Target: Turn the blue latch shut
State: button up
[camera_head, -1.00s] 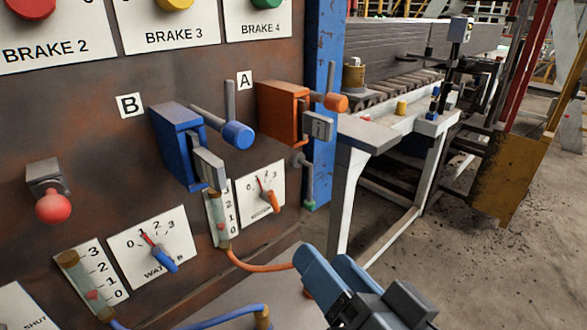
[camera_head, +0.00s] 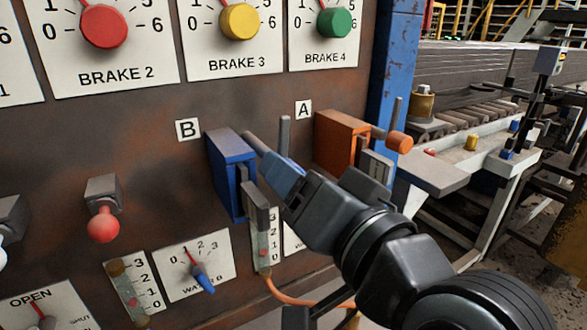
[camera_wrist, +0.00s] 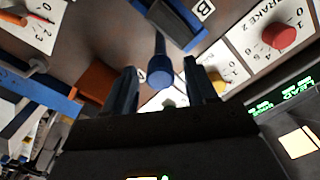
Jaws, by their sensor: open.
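The blue latch (camera_head: 231,165) is a blue box on the rusty panel beside the label B. A grey rod (camera_head: 254,145) runs out from it to a blue knob (camera_wrist: 160,78), and a grey upright bar (camera_head: 284,135) stands behind. A grey plate (camera_head: 257,205) hangs at the box's front. My gripper (camera_head: 276,172) is at the rod's outer end and hides the knob in the head view. In the wrist view my gripper (camera_wrist: 164,70) is open, with one finger on each side of the knob and visible gaps. I cannot tell how deep the knob sits between them.
An orange latch (camera_head: 340,140) with an orange knob (camera_head: 399,142) stands close on the right, by label A. A red knob (camera_head: 103,222) sticks out at left. Gauges and an orange hose (camera_head: 300,298) are below. A blue post (camera_head: 394,60) and bench lie beyond.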

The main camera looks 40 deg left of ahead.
jog(key=shift+w+a, duration=0.2)
jog(key=shift+a, duration=0.35)
jog(key=c, duration=1)
